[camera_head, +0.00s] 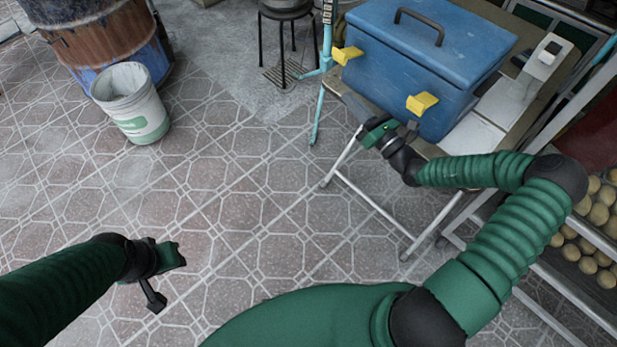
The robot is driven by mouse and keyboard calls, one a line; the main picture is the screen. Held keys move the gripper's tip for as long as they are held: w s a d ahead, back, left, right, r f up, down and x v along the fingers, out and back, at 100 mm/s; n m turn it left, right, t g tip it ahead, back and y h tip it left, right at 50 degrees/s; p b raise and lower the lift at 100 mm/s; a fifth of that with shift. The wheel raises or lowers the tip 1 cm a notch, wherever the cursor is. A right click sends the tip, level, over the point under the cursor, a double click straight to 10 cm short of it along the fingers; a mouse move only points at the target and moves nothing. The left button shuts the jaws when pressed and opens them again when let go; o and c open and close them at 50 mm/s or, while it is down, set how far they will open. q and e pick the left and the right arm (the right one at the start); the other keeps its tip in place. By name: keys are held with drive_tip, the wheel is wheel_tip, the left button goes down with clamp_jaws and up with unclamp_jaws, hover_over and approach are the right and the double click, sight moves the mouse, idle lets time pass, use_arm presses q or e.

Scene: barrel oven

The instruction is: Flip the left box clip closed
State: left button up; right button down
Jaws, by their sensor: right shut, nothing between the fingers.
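A blue box (408,68) with a dark handle on its lid stands on a table at the upper right. Two yellow clips stick out from its front: the left clip (347,54) and the right clip (422,103). Both stand out from the box face. My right gripper (362,120) is shut and empty, in front of the box, below and between the two clips. It appears apart from both clips. My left gripper (168,277) is over the floor at the lower left, far from the box; its fingers are spread apart with nothing between them.
The table (478,132) has folding metal legs, with a white object (548,54) on its right side. A rack with round, tan items (597,205) stands at the right. A white bucket (130,103), a rusty barrel (108,38) and a stool (287,15) stand behind. The tiled floor between is clear.

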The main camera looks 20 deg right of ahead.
drive_tip(key=s+d+p, duration=0.1)
drive_tip(key=s, duration=0.4)
drive_tip(key=s+a+n+g+y+p, duration=0.35)
drive_tip(key=a+n+g+y, duration=0.4)
drive_tip(key=a, duration=0.55)
drive_tip(key=s+a+n+g+h+p, duration=0.2)
drive_tip(key=s+a+n+g+p, duration=0.4)
drive_tip(key=s+n+g, duration=0.3)
drive_tip(key=shift+s+a+f+n, duration=0.15)
drive_tip(key=shift+s+a+n, duration=0.1)
drive_tip(key=shift+a+n, duration=0.4)
